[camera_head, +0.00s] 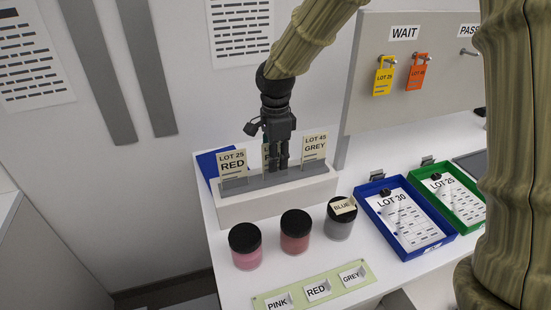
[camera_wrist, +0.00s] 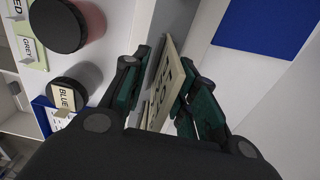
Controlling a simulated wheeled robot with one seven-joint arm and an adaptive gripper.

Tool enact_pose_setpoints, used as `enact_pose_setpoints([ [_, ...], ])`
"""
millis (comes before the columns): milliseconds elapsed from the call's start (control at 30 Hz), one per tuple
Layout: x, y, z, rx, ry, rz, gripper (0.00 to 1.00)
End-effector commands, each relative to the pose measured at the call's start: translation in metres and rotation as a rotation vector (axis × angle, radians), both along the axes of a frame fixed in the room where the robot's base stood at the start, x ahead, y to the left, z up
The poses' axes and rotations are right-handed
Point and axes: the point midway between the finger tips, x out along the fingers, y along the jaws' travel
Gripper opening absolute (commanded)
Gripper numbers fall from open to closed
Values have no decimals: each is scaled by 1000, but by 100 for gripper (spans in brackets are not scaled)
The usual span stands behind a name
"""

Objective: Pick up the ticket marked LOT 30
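The middle ticket (camera_head: 266,158) is a cream card upright in the grey slotted holder, mostly hidden behind my gripper (camera_head: 277,166) in the head view. Only the starts of its printed lines show there, so its lot number is not readable. In the wrist view this ticket (camera_wrist: 162,90) stands edge-on between the two fingers of my gripper (camera_wrist: 166,75). The fingers are apart, one on each side of the card, with a gap visible on the right. The holder also bears a LOT 25 RED ticket (camera_head: 232,164) at left and a LOT 45 GREY ticket (camera_head: 314,147) at right.
A blue LOT 30 tray (camera_head: 436,247) stands at right.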

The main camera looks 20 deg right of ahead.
Motion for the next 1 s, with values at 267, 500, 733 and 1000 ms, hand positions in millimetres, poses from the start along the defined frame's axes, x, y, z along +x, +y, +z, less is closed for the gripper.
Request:
enact_pose_setpoints([
  [267, 0, 0, 0, 0, 0, 0, 8],
  [500, 0, 0, 0, 0, 0, 0, 0],
  [733, 0, 0, 1, -1, 0, 0, 0],
  [1000, 1, 1, 20, -2, 0, 2, 0],
])
